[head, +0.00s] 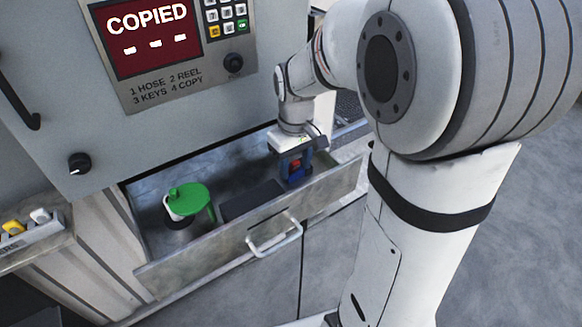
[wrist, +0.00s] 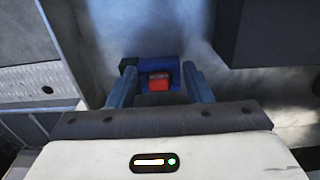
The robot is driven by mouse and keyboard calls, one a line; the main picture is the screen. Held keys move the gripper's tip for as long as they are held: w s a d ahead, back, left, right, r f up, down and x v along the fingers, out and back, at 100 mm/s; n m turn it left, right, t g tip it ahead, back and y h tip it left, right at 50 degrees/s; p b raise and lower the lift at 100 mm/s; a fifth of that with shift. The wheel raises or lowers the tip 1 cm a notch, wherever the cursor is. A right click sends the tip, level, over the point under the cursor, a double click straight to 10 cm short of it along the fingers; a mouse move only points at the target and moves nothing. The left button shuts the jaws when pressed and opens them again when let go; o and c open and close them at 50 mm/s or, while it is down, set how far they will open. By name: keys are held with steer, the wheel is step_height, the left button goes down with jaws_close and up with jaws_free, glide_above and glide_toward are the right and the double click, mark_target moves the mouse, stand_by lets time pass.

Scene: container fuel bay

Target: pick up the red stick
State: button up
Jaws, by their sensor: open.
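The red stick (wrist: 159,82) shows as a small red block in the drawer, against a blue block (wrist: 172,70). I cannot tell whether the blue block holds it or lies behind it. In the wrist view my gripper (wrist: 158,76) is open, with one finger on each side of the red block. I cannot tell whether the fingers touch it. In the head view my gripper (head: 294,168) points down into the right part of the open drawer (head: 335,187). The red piece shows between its fingers, partly hidden.
A green-lidded pot (head: 187,198) stands at the drawer's left. A dark flat box (head: 252,200) lies in the drawer's middle. The drawer's front wall carries a handle (head: 274,237). A cabinet panel with a "COPIED" screen (head: 152,37) rises behind and above the drawer.

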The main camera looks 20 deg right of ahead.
jaws_close()
stand_by(0.4)
steer(key=shift+r, duration=0.15)
step_height(320, 180, up, 11)
step_height(320, 180, up, 5)
steer(key=p, duration=0.4)
glide_above(296, 163)
steer(key=shift+r, duration=0.15)
stand_by(0.4)
